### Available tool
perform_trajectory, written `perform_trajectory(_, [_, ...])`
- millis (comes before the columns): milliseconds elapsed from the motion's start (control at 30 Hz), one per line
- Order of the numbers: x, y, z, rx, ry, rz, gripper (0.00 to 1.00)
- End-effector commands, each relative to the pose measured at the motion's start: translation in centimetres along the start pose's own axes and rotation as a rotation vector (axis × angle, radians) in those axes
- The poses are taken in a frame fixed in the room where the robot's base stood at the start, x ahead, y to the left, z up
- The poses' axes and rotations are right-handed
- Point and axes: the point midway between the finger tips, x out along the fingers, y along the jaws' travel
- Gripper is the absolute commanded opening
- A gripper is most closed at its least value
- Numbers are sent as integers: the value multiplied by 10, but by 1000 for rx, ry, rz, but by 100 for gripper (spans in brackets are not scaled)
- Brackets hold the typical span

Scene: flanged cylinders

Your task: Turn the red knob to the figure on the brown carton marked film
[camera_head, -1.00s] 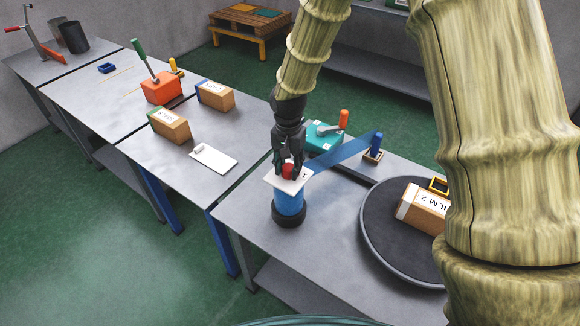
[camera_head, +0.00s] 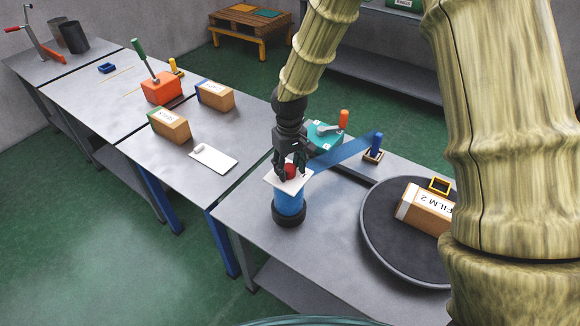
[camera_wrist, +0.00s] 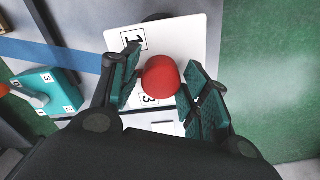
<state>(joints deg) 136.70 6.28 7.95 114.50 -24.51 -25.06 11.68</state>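The red knob (camera_head: 290,171) sits on a white plate (camera_head: 273,181) on top of a blue cylinder (camera_head: 288,203) with a dark base. My gripper (camera_head: 290,170) points down over it, fingers open on either side of the knob. In the wrist view, the knob (camera_wrist: 161,77) lies between the spread finger pads (camera_wrist: 165,85). The brown carton (camera_head: 424,208) reads "FILM 2" and lies on the round black turntable (camera_head: 385,245), partly behind my arm.
A teal box (camera_head: 325,135) with an orange-handled lever and a blue-handled post (camera_head: 375,147) stand behind the cylinder. Two other cartons (camera_head: 170,126) (camera_head: 215,95), a white board (camera_head: 213,158) and an orange lever box (camera_head: 160,90) are on the tables at left.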

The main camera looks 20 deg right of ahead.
Motion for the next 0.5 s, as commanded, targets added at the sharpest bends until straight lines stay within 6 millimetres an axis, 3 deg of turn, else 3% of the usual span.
perform_trajectory(33, [0, 0, 0, 1, 0, 0, 62])
perform_trajectory(100, [0, 0, -1, 1, 1, 0, 74])
perform_trajectory(500, [-1, -1, -2, 3, 4, -1, 74])
